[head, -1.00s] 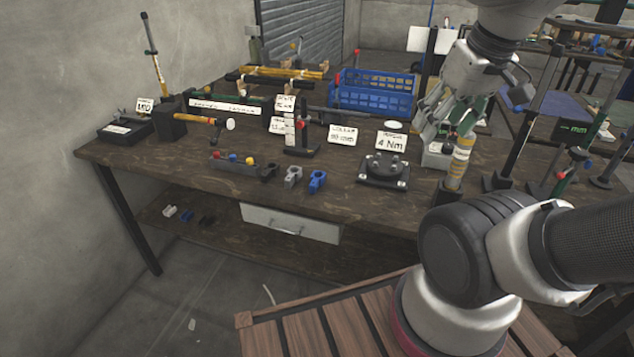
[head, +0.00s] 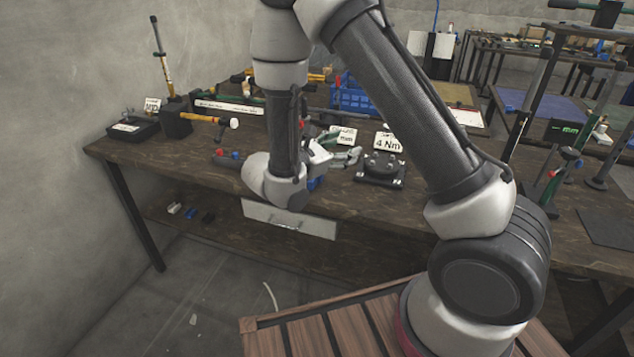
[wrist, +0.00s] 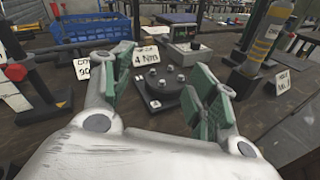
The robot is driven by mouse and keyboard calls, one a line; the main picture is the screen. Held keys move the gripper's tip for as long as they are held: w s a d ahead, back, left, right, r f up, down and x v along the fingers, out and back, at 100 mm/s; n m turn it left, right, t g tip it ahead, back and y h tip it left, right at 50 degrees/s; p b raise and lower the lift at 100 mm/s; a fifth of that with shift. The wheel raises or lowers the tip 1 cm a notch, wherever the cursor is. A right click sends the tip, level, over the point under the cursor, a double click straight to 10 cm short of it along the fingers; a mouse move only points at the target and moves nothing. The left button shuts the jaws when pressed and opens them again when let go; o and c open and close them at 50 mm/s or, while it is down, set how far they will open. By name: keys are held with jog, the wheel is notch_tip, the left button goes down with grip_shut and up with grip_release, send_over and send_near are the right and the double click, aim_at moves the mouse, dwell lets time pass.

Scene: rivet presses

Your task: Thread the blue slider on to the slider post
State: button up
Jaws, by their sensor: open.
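The blue slider (head: 314,184) shows in the head view as a small blue patch at the table's front, mostly hidden behind my wrist. I do not see it in the wrist view. A dark upright stand with a red knob (wrist: 15,72) is at the left of the wrist view; it may be the slider post, but I cannot tell. My arm mostly covers that area in the head view. My gripper (wrist: 165,82) is open and empty, its green-padded fingers spread apart. In the head view my gripper (head: 340,157) is low over the table, close to the blue slider.
A black round fixture with bolts (wrist: 178,92) stands beyond the fingers, with a 4 Nm sign (wrist: 146,57) behind it. A blue crate (wrist: 92,28) is farther back. A yellow-banded tool (wrist: 264,40) stands at the right. A hammer (head: 210,120) lies at the table's left.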

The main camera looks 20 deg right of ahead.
aim_at(304, 201)
jog(key=a+f+n+t+y, duration=0.1)
jog(key=a+f+n+t, duration=0.1)
jog(key=a+f, duration=0.1)
jog(key=a+f+n+t+y, duration=0.2)
jog(key=a+f+n, duration=0.1)
jog(key=a+f, duration=0.1)
jog(key=a+f+n+t+y, duration=0.1)
jog(key=a+f+n+t, duration=0.1)
jog(key=f, duration=0.3)
jog(key=shift+s+a+n+y, duration=0.15)
jog(key=shift+a+n+y, duration=0.15)
jog(key=shift+a+n, duration=0.35)
jog(key=x, duration=0.7)
jog(key=shift+w+r, duration=0.15)
jog(key=shift+w, duration=0.1)
jog(key=shift+c, duration=0.4)
jog(key=c, duration=0.9)
